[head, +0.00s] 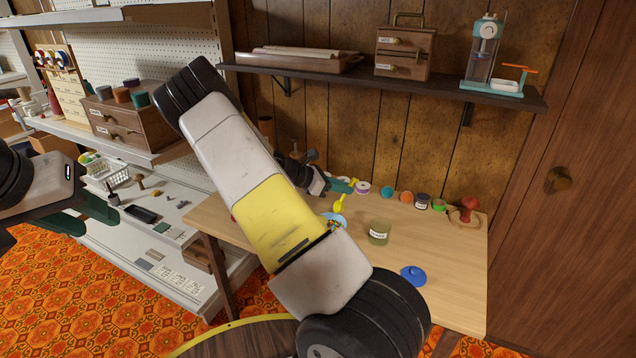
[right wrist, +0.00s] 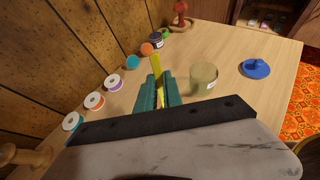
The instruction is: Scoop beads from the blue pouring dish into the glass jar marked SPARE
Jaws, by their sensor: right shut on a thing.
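My right gripper (head: 343,186) is shut on a yellow scoop (head: 340,204). In the right wrist view the scoop (right wrist: 156,66) stands out between the teal fingers (right wrist: 158,92). The blue pouring dish (head: 341,217) with colourful beads is just below the scoop, partly hidden by my right arm; I cannot tell if they touch. The open glass jar (head: 379,232), greenish with a white label too small to read surely, stands right of the dish; it also shows in the right wrist view (right wrist: 203,78). My left gripper (head: 68,218) is at the far left, away from the table; its opening is unclear.
A blue knobbed lid (head: 413,275) lies right of the jar on the wooden table (head: 455,290). Spools and small pots (head: 406,197) line the back edge, with a red-handled thing (head: 467,211) at the right. A shelf (head: 400,88) hangs above.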

